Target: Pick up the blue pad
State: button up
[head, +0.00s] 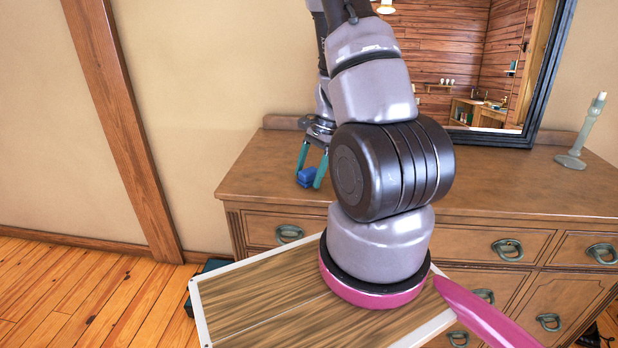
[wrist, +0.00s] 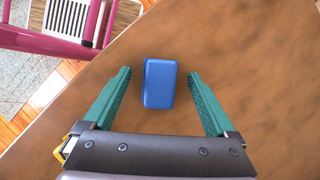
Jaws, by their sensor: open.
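The blue pad (wrist: 159,84) is a small rounded block lying on the brown dresser top. In the head view the blue pad (head: 307,177) sits near the dresser's left end, partly hidden by a finger. My gripper (wrist: 159,85) is open, with one green finger on each side of the pad. Gaps show between the pad and both fingers in the wrist view. In the head view my gripper (head: 310,176) points down at the pad from above; I cannot tell its exact height.
The wooden dresser (head: 500,185) has a dark-framed mirror (head: 545,75) at its back. A pale green candlestick (head: 583,135) stands at the far right of the top. The dresser top between the pad and the candlestick looks clear where my arm does not hide it.

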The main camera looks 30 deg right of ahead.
grip_shut()
jog(key=shift+r, duration=0.1)
